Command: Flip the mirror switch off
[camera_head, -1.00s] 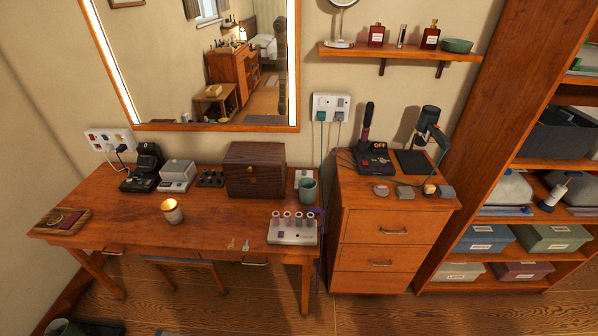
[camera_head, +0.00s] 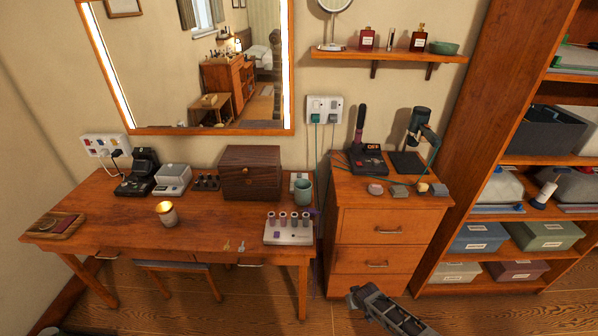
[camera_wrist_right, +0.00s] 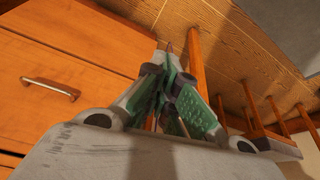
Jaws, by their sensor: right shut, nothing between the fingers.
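The wall mirror (camera_head: 205,131) has a wooden frame and lit strips down its left and right sides. A small white switch-like box (camera_head: 299,178) stands at the back right of the desk, partly hidden by a teal cup (camera_head: 304,191); I cannot tell its setting or whether it is the mirror's switch. My right gripper (camera_head: 353,296) is low in front of the drawer unit, well below the desk top. In the right wrist view the right gripper (camera_wrist_right: 168,55) is shut and empty, with its fingers together. My left gripper is out of view.
The desk (camera_head: 120,225) holds a lit candle (camera_head: 167,214), a wooden box (camera_head: 250,173) and a white tube holder (camera_head: 289,232). Wall sockets (camera_head: 325,109) with cables hang above the drawer unit (camera_head: 378,257). Open shelves (camera_head: 482,262) stand at right. A stool (camera_head: 178,267) is under the desk.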

